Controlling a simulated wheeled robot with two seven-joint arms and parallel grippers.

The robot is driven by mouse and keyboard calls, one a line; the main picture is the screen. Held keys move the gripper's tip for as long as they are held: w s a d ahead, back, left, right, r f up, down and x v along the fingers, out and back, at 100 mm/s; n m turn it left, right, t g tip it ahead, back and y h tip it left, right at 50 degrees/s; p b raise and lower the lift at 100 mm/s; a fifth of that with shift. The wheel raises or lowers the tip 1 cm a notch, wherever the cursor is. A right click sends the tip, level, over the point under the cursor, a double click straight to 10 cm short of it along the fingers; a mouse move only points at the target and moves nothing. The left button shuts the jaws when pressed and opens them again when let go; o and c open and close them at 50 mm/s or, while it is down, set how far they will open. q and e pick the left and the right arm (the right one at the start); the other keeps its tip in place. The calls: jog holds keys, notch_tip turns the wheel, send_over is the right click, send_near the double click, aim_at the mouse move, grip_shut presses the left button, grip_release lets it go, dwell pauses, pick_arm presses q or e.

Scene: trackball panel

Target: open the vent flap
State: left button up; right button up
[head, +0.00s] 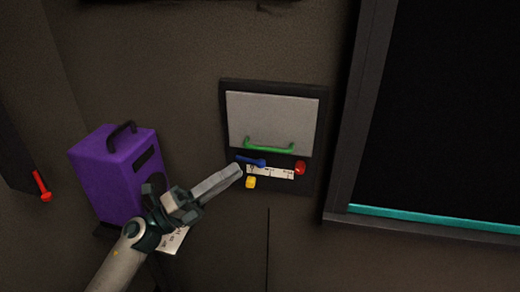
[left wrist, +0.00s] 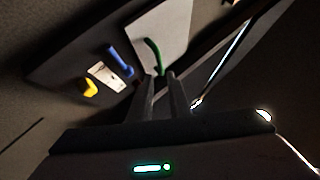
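The vent flap (head: 272,117) is a pale grey plate in a dark frame on the wall. It looks flat against the frame, and also shows in the left wrist view (left wrist: 165,28). A green bar handle (head: 270,148) runs along its lower edge. My left gripper (head: 238,169) is below and left of the handle, near the blue lever. In the left wrist view its two fingers (left wrist: 160,78) are apart with a narrow gap, empty, and the green handle (left wrist: 154,53) appears just beyond the tips. My right gripper is not in view.
Below the flap are a blue lever (head: 251,161), a red knob (head: 300,167), a yellow button (head: 251,183) and a white label strip (head: 270,173). A purple box (head: 105,178) stands left. A dark framed opening (head: 440,110) is on the right.

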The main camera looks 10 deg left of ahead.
aim_at(263, 150)
pick_arm(q)
jog(key=p+x, duration=0.4)
jog(key=x, duration=0.4)
jog(key=shift+r, duration=0.15)
jog(key=shift+w+d, duration=0.35)
jog(key=shift+c, duration=0.3)
grip_shut()
